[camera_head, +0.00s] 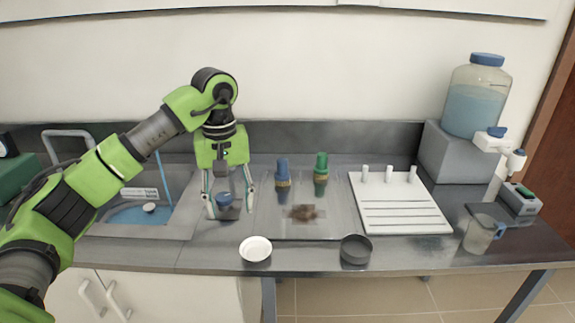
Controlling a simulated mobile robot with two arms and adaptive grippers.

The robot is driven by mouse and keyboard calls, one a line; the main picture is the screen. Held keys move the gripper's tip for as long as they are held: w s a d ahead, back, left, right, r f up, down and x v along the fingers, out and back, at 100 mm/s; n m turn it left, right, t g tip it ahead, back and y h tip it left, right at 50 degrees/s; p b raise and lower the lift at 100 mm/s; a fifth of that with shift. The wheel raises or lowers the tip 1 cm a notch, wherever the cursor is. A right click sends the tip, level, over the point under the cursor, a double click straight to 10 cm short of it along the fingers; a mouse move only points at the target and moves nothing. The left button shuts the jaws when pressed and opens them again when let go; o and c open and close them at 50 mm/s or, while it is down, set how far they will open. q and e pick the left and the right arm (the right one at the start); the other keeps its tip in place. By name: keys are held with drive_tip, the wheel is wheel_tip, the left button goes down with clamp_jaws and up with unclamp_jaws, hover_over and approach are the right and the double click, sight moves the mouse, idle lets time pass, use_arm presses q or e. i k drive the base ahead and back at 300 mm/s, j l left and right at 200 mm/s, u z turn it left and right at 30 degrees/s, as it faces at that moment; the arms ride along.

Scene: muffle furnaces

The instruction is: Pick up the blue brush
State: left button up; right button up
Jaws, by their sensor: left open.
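The gripper is apart from the blue brush. My right gripper is not in view.
A green brush (320,166) stands just right of the blue one. A brown smear (303,212), white dish (255,248) and dark dish (355,249) lie in front. A white rack (402,218) is on the right, a sink (135,214) on the left.

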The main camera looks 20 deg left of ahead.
sight(282, 175)
drive_tip(key=i, duration=1.4)
